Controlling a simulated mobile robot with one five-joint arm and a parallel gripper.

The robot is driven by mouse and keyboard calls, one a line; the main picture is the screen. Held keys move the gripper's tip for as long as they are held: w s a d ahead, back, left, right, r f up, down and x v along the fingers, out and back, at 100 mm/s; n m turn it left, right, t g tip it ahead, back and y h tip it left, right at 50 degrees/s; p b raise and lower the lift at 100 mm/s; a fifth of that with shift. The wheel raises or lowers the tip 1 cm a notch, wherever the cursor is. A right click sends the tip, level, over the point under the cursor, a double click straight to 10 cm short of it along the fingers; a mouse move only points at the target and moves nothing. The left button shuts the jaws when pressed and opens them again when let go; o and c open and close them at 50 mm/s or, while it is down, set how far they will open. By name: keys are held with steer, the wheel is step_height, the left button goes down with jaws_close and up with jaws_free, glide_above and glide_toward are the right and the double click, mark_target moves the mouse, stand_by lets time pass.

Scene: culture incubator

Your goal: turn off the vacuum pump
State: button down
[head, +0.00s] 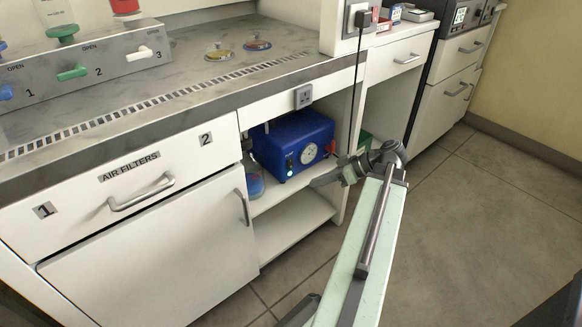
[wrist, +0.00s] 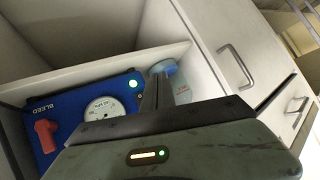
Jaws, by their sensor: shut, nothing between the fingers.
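The vacuum pump (head: 292,138) is a blue box on the upper shelf of the open bay under the bench. Its front has a round white gauge (head: 309,152) and a lit green light (head: 290,173). In the wrist view the pump (wrist: 70,108) shows a red knob (wrist: 46,135) by the word BLEED, the gauge and the green light (wrist: 132,83). My gripper (head: 316,182) is in front of the pump, near its lower right in the head view. In the wrist view its fingers (wrist: 159,82) are shut and empty, right of the green light. Contact cannot be told.
A blue-topped bottle (head: 255,183) stands left of the pump. A cupboard door with a handle (head: 241,207) borders the bay on the left. A socket (head: 303,96) is on the bench edge above. A black cable (head: 358,85) hangs at right. Floor on the right is clear.

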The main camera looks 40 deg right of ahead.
steer(key=w+f+b, duration=0.1)
steer(key=w, duration=0.7)
steer(key=shift+w+d, duration=0.2)
steer(key=shift+d, duration=0.15)
steer(key=shift+w, duration=0.1)
stand_by(1.6)
steer(key=shift+w, duration=0.3)
steer(key=shift+w+f, duration=0.1)
steer(key=shift+w, duration=0.2)
stand_by(0.5)
steer(key=shift+s, duration=0.75)
steer(key=shift+s, duration=0.1)
steer(key=s, duration=0.4)
steer(key=shift+s+a+r+p, duration=0.15)
steer(key=shift+s+r+p, duration=0.15)
steer(key=shift+s+r, duration=0.1)
